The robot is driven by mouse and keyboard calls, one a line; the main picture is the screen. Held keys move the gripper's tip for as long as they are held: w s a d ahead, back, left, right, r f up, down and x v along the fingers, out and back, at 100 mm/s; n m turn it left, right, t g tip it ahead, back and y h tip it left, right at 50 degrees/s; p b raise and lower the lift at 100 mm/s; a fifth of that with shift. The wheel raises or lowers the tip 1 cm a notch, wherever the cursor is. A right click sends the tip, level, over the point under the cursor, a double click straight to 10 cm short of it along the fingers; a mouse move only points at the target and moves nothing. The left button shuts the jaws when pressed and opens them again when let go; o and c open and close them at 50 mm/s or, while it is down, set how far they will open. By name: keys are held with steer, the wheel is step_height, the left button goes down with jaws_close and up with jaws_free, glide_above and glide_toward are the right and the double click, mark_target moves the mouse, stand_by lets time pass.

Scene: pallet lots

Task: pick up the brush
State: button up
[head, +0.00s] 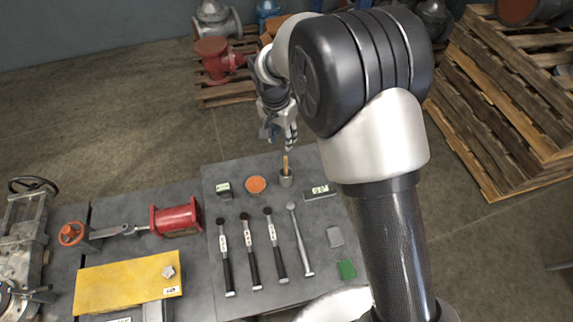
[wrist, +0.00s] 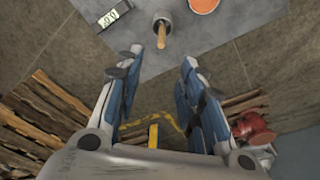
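The brush (head: 286,163) stands in a small grey cup (head: 286,182) near the far edge of the grey table; only its wooden handle shows. In the wrist view the handle (wrist: 161,36) rises from the cup (wrist: 158,15) at the top centre. My gripper (head: 280,136) hangs just above and beyond the brush in the head view. In the wrist view my gripper (wrist: 158,64) is open, its two fingers wide apart with nothing between them. The handle lies past the fingertips, apart from them. The brush's lower end is hidden in the cup.
An orange disc (head: 256,184) and a labelled grey block (head: 319,191) flank the cup. Several black-handled tools (head: 250,254) and a plain metal tool (head: 300,242) lie nearer. A red valve (head: 217,58) sits on a pallet behind; stacked pallets (head: 493,115) stand right.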

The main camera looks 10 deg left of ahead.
mark_target(285, 158)
steer(key=f, duration=0.3)
steer(key=w+f+b, duration=0.1)
steer(key=f, duration=0.2)
steer(key=f+b, duration=0.1)
steer(key=f, duration=0.3)
steer(key=shift+w+d, duration=0.3)
steer(key=f+b, duration=0.1)
steer(key=f, duration=0.2)
steer(key=f+b, duration=0.1)
steer(key=f, duration=0.1)
steer(key=shift+w+f+b, duration=0.15)
steer(key=shift+w+b, duration=0.15)
steer(key=shift+w, duration=0.05)
steer(key=shift+c, duration=0.4)
jaws_close()
